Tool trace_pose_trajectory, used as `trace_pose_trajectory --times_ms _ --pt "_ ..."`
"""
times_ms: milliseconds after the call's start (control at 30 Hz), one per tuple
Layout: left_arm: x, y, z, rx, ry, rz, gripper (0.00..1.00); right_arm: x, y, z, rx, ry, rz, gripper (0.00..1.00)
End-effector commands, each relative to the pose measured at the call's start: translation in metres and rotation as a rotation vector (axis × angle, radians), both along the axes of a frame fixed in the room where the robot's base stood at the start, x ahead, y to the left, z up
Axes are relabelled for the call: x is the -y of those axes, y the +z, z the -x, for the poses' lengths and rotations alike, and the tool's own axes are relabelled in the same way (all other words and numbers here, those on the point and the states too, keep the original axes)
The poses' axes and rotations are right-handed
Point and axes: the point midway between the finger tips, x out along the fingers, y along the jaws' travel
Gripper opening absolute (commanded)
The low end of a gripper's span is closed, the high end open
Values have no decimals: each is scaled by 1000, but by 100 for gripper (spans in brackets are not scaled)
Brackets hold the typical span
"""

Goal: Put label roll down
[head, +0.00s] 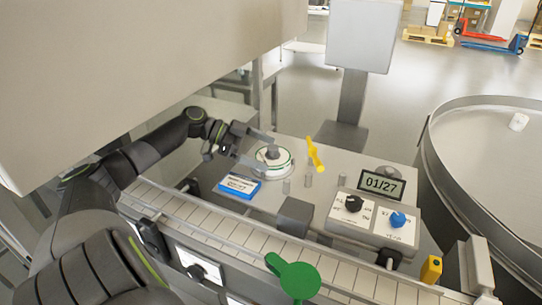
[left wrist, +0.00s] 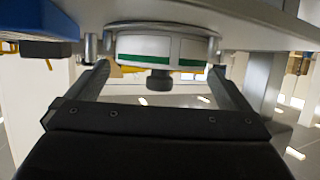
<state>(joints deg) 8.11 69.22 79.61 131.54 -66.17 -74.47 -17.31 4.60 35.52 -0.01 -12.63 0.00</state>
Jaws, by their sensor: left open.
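The white label roll (head: 273,159) with a green stripe sits on a round holder on the machine's top plate (head: 335,158), with a dark knob at its centre. In the left wrist view the roll (left wrist: 138,48) shows between and beyond my finger tips, with the scene upside down. My left gripper (head: 250,148) is open at the left side of the roll; its fingers (left wrist: 160,82) stand apart on either side of the knob. I cannot tell whether they touch the roll. My right gripper is not in view.
A blue-and-white box (head: 239,186) lies just left of the holder. A yellow lever (head: 315,153) and small metal posts stand right of it. A display (head: 381,185) and knob panel are further right. A tiled conveyor (head: 235,235) runs in front; a round metal table (head: 480,150) stands at right.

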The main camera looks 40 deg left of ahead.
Motion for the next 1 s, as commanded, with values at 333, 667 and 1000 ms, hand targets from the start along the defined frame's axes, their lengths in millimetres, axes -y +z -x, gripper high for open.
trace_pose_trajectory --times_ms 333,667,1000 --pt "-30 15 21 -1 1 -2 100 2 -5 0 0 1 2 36" --pt "-32 17 23 1 0 1 100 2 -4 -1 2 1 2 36" --pt "-31 16 22 -2 3 1 100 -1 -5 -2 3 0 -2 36"
